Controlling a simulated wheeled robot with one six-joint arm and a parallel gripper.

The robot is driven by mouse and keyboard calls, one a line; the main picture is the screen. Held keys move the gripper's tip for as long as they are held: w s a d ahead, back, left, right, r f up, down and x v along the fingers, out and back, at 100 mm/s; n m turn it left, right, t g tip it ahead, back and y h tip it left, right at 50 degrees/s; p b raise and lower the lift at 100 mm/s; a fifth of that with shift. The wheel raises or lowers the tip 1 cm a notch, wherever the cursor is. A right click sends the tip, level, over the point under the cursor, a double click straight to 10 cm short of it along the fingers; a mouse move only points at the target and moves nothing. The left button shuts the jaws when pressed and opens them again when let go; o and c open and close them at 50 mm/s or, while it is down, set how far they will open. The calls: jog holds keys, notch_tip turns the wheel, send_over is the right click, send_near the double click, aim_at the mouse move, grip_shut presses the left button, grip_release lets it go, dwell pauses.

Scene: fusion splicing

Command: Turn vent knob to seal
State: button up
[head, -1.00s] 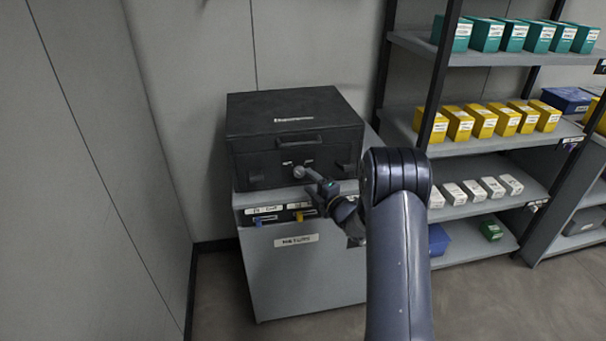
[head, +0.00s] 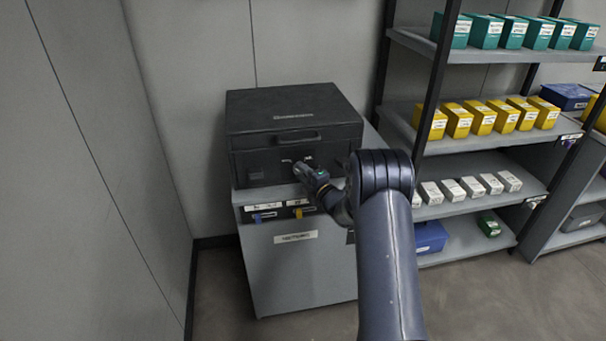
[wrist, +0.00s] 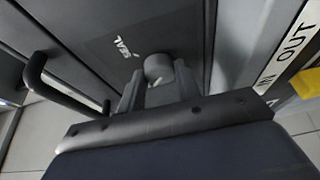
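The vent knob (wrist: 157,68) is a round grey knob on the front of a black case (head: 296,110). A white SEAL label (wrist: 122,48) is on the case front beside it in the wrist view. My gripper (head: 300,170) is at the case front, below the case handle, and hides the knob in the head view. In the wrist view, my gripper (wrist: 158,78) has its two fingers apart, one on each side of the knob. A small gap seems to show beside the knob; firm contact is not clear. The knob's pointing direction is unclear.
The case stands on a grey cabinet (head: 300,270) with blue (head: 258,217) and yellow (head: 299,213) tabs on its upper front. The case handle (wrist: 50,85) is close on the left in the wrist view. Shelves with boxes (head: 483,117) stand at the right.

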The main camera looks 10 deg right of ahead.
jog(key=c, duration=0.4)
